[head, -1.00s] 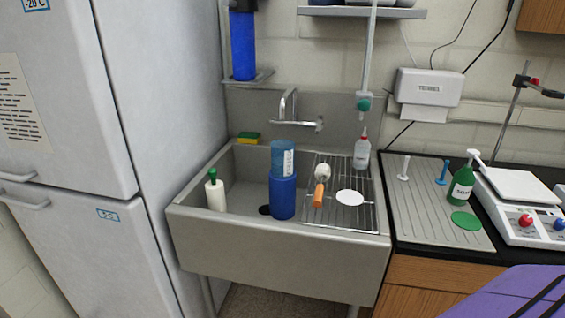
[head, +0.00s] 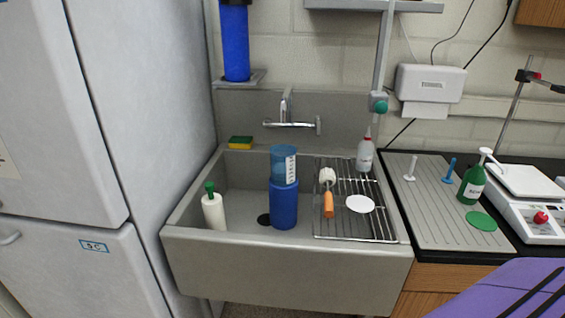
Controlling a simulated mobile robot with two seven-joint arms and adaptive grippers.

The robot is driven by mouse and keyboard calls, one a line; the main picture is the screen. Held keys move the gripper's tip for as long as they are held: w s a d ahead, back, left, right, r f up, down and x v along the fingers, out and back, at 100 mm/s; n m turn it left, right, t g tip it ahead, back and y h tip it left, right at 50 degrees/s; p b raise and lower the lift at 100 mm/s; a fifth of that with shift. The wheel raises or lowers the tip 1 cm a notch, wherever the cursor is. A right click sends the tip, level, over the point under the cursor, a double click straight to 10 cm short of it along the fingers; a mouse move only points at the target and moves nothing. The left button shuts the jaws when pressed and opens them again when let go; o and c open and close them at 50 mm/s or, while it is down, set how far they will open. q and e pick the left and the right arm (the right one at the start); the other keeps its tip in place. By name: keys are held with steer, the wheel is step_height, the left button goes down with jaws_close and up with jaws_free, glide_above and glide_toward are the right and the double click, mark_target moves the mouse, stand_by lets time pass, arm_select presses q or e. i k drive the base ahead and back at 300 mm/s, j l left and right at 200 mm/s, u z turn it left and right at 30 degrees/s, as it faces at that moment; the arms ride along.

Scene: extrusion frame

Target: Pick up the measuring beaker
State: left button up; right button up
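In the head view, a clear blue container with a white marked strip (head: 283,164) stands upright in the sink. It sits on or in an opaque blue cylinder (head: 284,206); I cannot tell which. Its shape and strip fit a measuring beaker, but I cannot be certain. No other measuring beaker is clearly seen. Neither my left nor my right gripper is in view.
The grey sink (head: 285,246) also holds a white bottle with a green top (head: 213,211). A wire rack (head: 355,226) beside the blue cylinder carries an orange-handled brush (head: 328,204) and a white disc (head: 360,204). The faucet (head: 292,124) is behind.

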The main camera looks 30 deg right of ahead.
mark_target(284, 157)
steer(key=i+j+z, duration=0.45)
steer(key=i+j, duration=0.45)
steer(key=j, duration=0.05)
